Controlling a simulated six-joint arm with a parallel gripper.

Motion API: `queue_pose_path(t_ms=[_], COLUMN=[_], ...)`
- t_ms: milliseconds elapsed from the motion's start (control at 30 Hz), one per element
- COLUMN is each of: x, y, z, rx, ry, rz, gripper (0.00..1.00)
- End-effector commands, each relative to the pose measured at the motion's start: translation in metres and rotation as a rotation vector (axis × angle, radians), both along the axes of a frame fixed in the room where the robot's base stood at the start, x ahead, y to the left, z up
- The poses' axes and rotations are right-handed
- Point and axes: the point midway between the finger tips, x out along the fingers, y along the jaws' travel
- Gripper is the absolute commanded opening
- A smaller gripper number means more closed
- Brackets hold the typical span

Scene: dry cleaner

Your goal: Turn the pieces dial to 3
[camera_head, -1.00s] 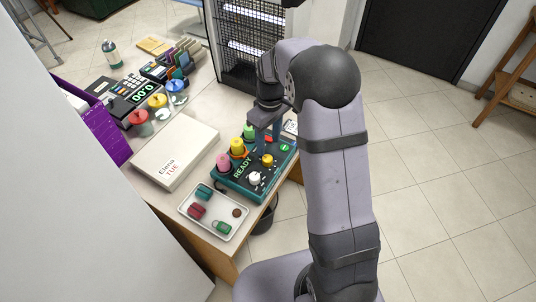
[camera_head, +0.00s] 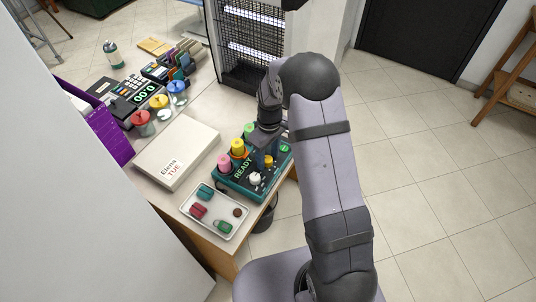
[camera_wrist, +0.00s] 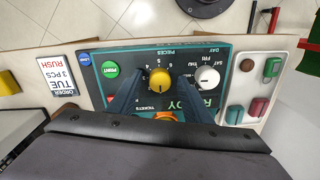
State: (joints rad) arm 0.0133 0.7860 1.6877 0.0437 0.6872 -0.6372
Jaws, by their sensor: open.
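The yellow pieces dial (camera_wrist: 160,79) sits on the teal control panel (camera_wrist: 225,55) in the wrist view, with small numbers around it. My gripper (camera_wrist: 162,82) is open, with one finger on each side of the dial; I cannot tell whether they touch it. The number the dial points to is not clear to me. In the head view my gripper (camera_head: 263,160) is low over the panel (camera_head: 232,188) and mostly covers the dial. A white day dial (camera_wrist: 207,78) is right beside one finger in the wrist view.
A green print button (camera_wrist: 109,69), a blue button (camera_wrist: 83,58) and an order ticket reading TUE, 3 PCS, RUSH (camera_wrist: 59,73) are on the left in the wrist view. A tray (camera_head: 212,232) with red and green pieces and a white box (camera_head: 195,140) stand near the panel.

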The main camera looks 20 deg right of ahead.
Motion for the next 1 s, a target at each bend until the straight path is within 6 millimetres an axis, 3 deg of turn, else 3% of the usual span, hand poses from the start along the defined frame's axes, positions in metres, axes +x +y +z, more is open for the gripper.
queue_pose_path(t_ms=[167,333,667,1000], x=[0.0001,0.0001,0.0000,0.0001], y=[0.0000,0.0000,0.0000,0.0002], z=[0.0001,0.0003,0.0004,0.0007], rx=[0.000,0.000,0.000,0.001], ry=[0.000,0.000,0.000,-0.001], rz=[0.000,0.000,-0.027,-0.209], gripper=[0.43,0.04,0.04,0.04])
